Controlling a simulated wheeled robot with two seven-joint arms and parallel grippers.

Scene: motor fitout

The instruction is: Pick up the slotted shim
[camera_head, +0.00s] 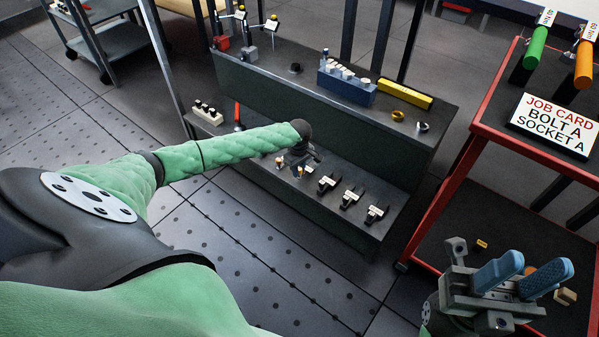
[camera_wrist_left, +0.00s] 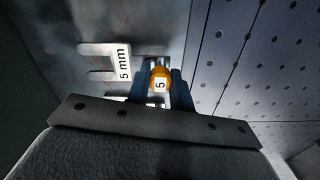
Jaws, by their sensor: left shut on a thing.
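My left gripper (camera_head: 301,172) reaches down to the lower shelf of the dark bench. In the left wrist view its blue fingers (camera_wrist_left: 160,88) are shut on an orange-topped piece (camera_wrist_left: 159,76) marked 5. A pale slotted plate (camera_wrist_left: 95,48) with a "5 mm" label lies beside that piece. I cannot tell whether the orange top is part of the slotted shim, as the fingers hide what is below it. My right gripper (camera_head: 520,279), with blue fingers, is open and empty over the red cart.
Several black holders with white labels (camera_head: 351,198) stand right of my left gripper on the lower shelf (camera_head: 330,222). The upper shelf holds a blue block (camera_head: 346,90) and a yellow bar (camera_head: 405,93).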

